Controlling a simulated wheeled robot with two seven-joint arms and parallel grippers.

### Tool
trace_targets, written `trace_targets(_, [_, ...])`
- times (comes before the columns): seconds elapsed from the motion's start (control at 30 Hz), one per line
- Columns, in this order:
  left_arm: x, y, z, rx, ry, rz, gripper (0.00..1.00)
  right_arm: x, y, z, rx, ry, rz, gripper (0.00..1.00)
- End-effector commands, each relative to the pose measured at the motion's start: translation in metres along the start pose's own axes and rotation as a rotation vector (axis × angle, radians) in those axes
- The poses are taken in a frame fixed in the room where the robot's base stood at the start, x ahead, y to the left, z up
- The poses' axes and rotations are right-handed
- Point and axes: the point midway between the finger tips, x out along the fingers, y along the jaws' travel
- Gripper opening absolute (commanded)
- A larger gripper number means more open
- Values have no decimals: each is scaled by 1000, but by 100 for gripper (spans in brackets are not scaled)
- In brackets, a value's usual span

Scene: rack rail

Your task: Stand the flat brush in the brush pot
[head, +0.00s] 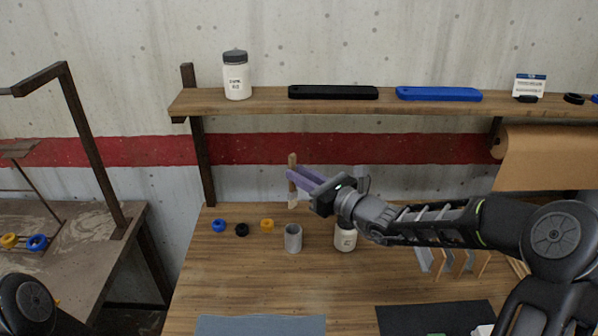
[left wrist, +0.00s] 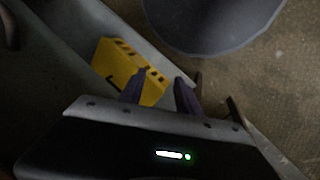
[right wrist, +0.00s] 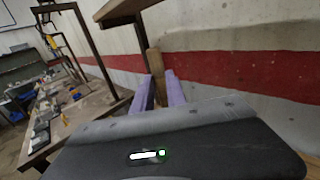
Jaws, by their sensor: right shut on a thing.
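The flat brush (head: 292,161) is upright in the head view, wooden handle up and pale bristles (head: 293,204) down. My right gripper (head: 293,178), with purple fingers, is shut on it. The handle also shows between the fingers in the right wrist view (right wrist: 155,63). The brush pot (head: 293,240), a grey cylinder, stands on the bench. In the head view the bristles end a little above its rim, apart from it. How well they line up in depth I cannot tell. My left gripper (left wrist: 160,92) shows in the left wrist view, fingers apart and nothing held.
A white jar (head: 345,238) stands right of the pot. Blue, black and orange rings (head: 267,225) lie to its left. A shelf (head: 270,102) with a jar and two bars runs above. A yellow object (left wrist: 125,68) is beyond my left fingers. The bench front is clear between mats.

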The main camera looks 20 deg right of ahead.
Motion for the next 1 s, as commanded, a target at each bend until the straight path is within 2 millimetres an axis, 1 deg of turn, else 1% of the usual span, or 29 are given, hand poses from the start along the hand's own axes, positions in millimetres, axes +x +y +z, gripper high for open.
trace_targets(0.17, [1,0,0,1,0,0,40,0,0,-1,0,0,1,0])
trace_targets(0.37, [6,-2,0,2,1,2,40,0,0,-9,1,0,1,0])
trace_targets(1.0, [38,-11,-5,10,11,13,40,0,0,-62,1,1,1,0])
